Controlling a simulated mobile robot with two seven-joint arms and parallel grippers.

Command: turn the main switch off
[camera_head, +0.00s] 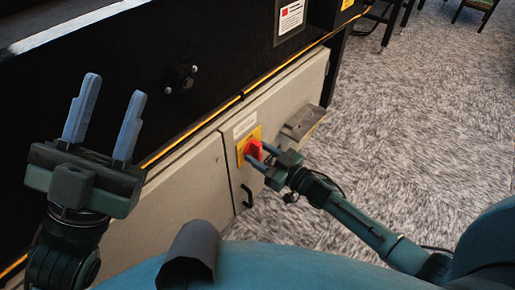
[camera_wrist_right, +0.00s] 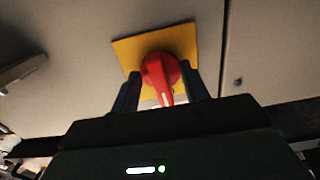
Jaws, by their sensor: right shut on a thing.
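The main switch is a red rotary knob (camera_head: 254,149) on a yellow plate (camera_head: 241,151), set in the pale grey cabinet front below the black machine. In the right wrist view the red knob (camera_wrist_right: 160,72) sits on the yellow plate (camera_wrist_right: 127,52), its pale pointer mark towards the bottom of the picture. My right gripper (camera_head: 262,156) is shut on the red knob, one finger on either side of it. It also shows in the right wrist view (camera_wrist_right: 163,88). My left gripper (camera_head: 103,115) is open and empty, fingers up, in front of the black machine panel.
A black door handle (camera_head: 247,196) and a white label (camera_head: 244,125) are on the cabinet near the switch. A grey box-like ledge (camera_head: 303,122) juts out to the right. Grey carpet (camera_head: 420,110) lies open at the right, with chair legs at the top.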

